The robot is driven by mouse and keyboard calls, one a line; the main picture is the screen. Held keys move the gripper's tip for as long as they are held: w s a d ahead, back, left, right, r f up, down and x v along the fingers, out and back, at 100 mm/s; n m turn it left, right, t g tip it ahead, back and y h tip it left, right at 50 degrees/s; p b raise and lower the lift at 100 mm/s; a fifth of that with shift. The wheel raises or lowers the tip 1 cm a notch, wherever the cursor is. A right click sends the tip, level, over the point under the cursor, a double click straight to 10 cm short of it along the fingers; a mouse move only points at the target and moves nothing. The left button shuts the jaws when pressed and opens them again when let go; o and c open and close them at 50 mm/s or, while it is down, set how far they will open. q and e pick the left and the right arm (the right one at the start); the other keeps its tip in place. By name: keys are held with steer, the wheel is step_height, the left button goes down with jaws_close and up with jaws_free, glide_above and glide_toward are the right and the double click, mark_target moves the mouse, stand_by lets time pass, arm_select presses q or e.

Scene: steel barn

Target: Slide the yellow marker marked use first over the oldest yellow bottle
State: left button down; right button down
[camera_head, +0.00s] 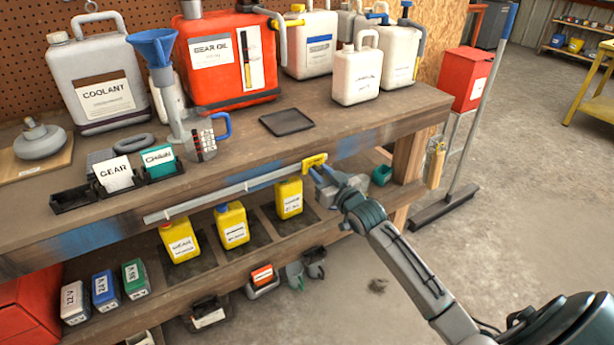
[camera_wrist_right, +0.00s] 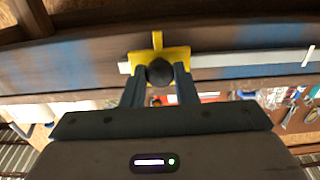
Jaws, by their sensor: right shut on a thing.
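The yellow marker (camera_head: 314,160) sits on a pale rail (camera_head: 235,188) along the bench's front edge, near the rail's right end. My right gripper (camera_head: 322,174) is shut on the marker's dark round knob, which shows between the fingers in the wrist view (camera_wrist_right: 159,72). The marker's yellow plate (camera_wrist_right: 180,52) lies against the rail there. Three yellow bottles stand on the shelf below: a left one (camera_head: 182,242), a middle one (camera_head: 232,227) and a right one (camera_head: 289,199). The marker is above and right of the right bottle. Bottle label writing is too small to read. My left gripper is out of view.
The bench top holds a coolant can (camera_head: 95,75), a red gear oil can (camera_head: 228,60), a measuring jug (camera_head: 202,140) and a black tray (camera_head: 286,122). A broom (camera_head: 447,205) stands right of the bench. The rail left of the marker looks clear.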

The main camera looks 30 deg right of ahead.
steer(key=shift+d, duration=0.3)
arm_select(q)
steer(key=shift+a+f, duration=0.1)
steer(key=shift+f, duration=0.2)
arm_select(e)
steer(key=shift+r, duration=0.1)
steer(key=c, duration=1.5)
jaws_free()
steer(key=shift+c, duration=0.2)
steer(key=o, duration=0.4)
steer(key=shift+d, duration=0.1)
steer(key=shift+c, duration=0.2)
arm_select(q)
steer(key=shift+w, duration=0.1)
arm_select(e)
steer(key=shift+d, duration=0.1)
steer(key=shift+s, duration=0.1)
